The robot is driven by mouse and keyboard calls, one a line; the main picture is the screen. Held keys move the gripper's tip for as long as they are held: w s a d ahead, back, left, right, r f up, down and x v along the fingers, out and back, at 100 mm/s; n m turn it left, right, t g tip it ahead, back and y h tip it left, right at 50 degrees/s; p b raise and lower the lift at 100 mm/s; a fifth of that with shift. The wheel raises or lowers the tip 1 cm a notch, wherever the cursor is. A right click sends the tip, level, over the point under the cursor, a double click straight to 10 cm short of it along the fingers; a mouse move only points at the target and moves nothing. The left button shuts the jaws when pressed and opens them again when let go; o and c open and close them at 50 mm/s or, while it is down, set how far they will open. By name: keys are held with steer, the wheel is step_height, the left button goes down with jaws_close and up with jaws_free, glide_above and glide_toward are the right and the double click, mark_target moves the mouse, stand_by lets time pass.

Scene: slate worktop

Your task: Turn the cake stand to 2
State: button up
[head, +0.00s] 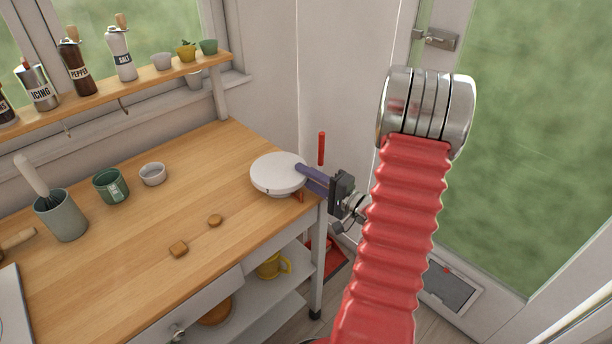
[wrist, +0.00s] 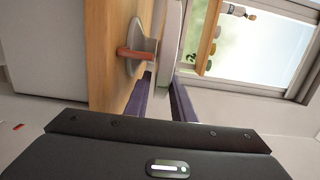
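The white round cake stand (head: 275,176) sits at the right front corner of the wooden worktop. In the wrist view its plate (wrist: 170,40) shows edge-on, above a grey base (wrist: 138,48) with an orange-red pointer (wrist: 134,53). No numbers are readable on it. My gripper (head: 308,175) reaches in from the right with two purple fingers. One finger lies over the plate's rim and the other is lower, beneath it. In the wrist view a gap shows between the fingers (wrist: 168,98), with the plate's edge in line with it. I cannot tell whether either finger touches the plate.
Two small brown pieces (head: 178,249) lie left of the stand. A white ramekin (head: 152,174), a green cup (head: 111,186) and a utensil pot (head: 62,215) stand farther left. A red upright rod (head: 322,148) shows just behind my gripper. The worktop's middle is mostly clear.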

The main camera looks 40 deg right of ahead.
jaws_close()
steer(key=shift+w+a+y, duration=0.1)
steer(key=shift+y, duration=0.2)
